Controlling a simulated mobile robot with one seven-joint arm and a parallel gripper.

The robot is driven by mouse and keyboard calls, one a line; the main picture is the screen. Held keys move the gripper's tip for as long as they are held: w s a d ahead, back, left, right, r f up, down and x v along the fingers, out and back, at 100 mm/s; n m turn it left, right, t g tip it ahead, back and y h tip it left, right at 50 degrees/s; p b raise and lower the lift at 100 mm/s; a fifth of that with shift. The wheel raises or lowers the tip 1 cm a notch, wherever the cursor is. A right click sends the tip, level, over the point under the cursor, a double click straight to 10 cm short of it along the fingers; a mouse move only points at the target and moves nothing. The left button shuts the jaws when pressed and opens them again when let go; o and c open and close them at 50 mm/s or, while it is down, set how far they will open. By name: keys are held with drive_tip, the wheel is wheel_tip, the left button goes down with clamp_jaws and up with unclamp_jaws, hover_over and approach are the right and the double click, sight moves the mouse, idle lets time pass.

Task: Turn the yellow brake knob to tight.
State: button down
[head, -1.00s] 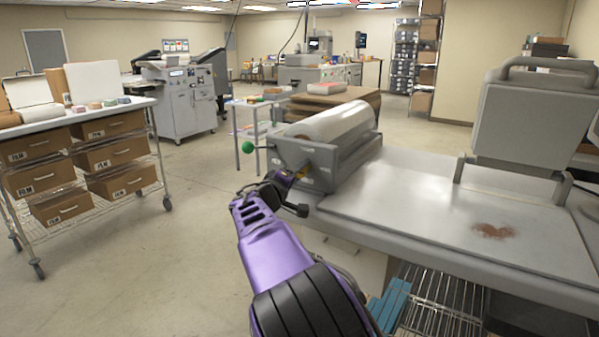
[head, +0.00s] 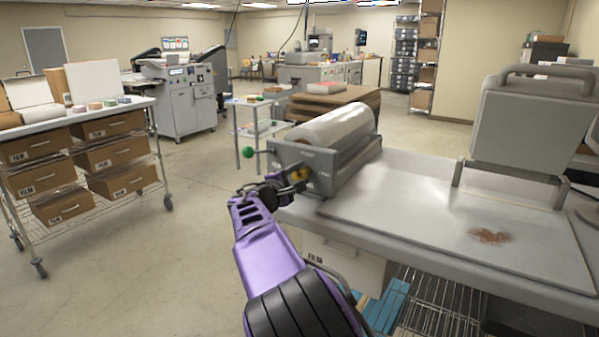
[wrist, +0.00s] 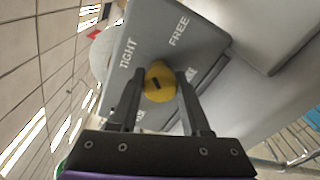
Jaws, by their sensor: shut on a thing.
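The yellow brake knob (wrist: 158,83) sits on the grey end plate (wrist: 165,35) of the roll holder. It carries a small dark mark; I cannot tell which setting that mark points to. The words TIGHT and FREE are printed on the plate beyond the knob, TIGHT to the left of FREE in the wrist view. My gripper (wrist: 159,84) has one dark finger on each side of the knob and is shut on it. In the head view the knob (head: 299,174) shows partly behind my gripper (head: 288,181).
A white film roll (head: 337,126) lies in the holder on the grey table (head: 400,205). A green ball-ended handle (head: 248,152) sticks out left of the holder. A wire cart (head: 150,150) with film boxes stands at left. Open floor lies between.

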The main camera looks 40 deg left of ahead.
drive_tip(key=n, duration=0.4)
drive_tip(key=shift+f+p, duration=0.1)
drive_tip(key=shift+p, duration=0.2)
drive_tip(key=shift+n+h, duration=0.5)
drive_tip(key=shift+n, duration=1.3)
drive_tip(key=shift+c, duration=1.9)
unclamp_jaws()
drive_tip(key=shift+s, duration=0.1)
drive_tip(key=b+v, duration=0.1)
drive_tip(key=v, duration=1.6)
drive_tip(key=shift+b, duration=0.35)
